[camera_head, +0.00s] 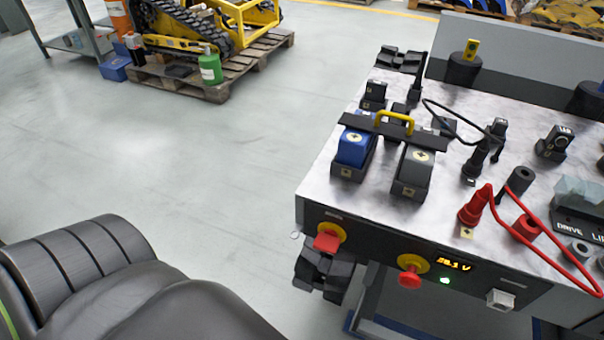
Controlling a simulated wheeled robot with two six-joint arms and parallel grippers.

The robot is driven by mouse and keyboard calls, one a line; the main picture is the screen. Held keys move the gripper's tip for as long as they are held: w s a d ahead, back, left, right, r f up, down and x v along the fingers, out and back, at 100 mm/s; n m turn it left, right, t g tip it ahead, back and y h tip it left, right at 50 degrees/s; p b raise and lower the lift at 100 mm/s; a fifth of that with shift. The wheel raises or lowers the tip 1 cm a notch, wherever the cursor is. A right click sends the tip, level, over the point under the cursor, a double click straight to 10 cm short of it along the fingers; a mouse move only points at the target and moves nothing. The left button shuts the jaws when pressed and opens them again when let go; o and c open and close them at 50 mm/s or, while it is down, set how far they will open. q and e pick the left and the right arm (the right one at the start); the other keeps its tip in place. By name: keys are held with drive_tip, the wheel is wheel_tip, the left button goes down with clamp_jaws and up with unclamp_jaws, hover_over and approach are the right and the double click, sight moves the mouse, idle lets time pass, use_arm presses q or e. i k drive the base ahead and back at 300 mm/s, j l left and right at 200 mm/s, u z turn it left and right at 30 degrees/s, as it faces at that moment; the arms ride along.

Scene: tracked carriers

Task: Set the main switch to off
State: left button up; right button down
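A red handle on a yellow round plate (328,237) sits on the dark front panel of the bench-like unit, at its left end; it looks like a rotary main switch. I cannot read its position marks. To its right is a red round button on a yellow plate (410,275). Beside that, a lit display (453,264) shows a voltage that looks like 28.1 V, and a green lamp (445,281) below it glows. Neither of my grippers is in view.
The light top (378,205) carries a blue block (354,147), a grey block (416,167), a dark bar with a yellow handle (394,122), red and black plugs with cables, and knobs. A pallet (233,77) with a yellow tracked machine stands far left. The middle floor is clear.

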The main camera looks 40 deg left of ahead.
sight(328, 242)
drive_tip(key=u, duration=1)
